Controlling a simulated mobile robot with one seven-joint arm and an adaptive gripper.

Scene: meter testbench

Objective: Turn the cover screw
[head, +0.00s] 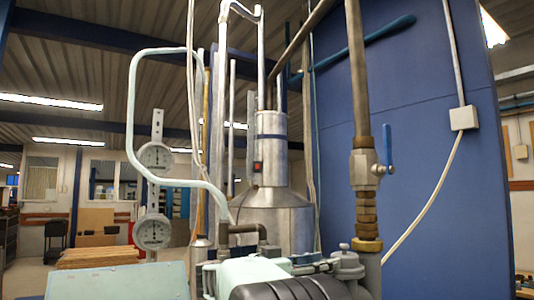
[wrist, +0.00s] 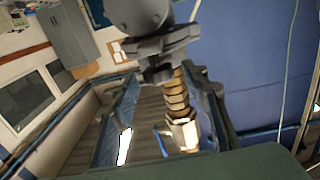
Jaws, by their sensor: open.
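The cover screw appears to be the grey lobed knob (head: 348,260) on top of the meter, low right of centre in the head view. In the wrist view, which looks upside down, a grey winged knob (wrist: 165,45) that seems to be the same one shows below a rounded grey part. My gripper (wrist: 165,78) shows as dark jaw parts; the right one is clearer and the left blends into the background. The jaws are open, with no thing held between them. The knob appears in front of the opening; I cannot tell whether any finger touches it.
A brass pipe fitting (head: 367,215) and a valve with a blue lever (head: 388,150) rise right behind the knob. Two dial gauges (head: 155,157) hang on the left by a pale bent pipe. A steel tank (head: 270,215) stands behind. A blue panel (head: 430,130) fills the right.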

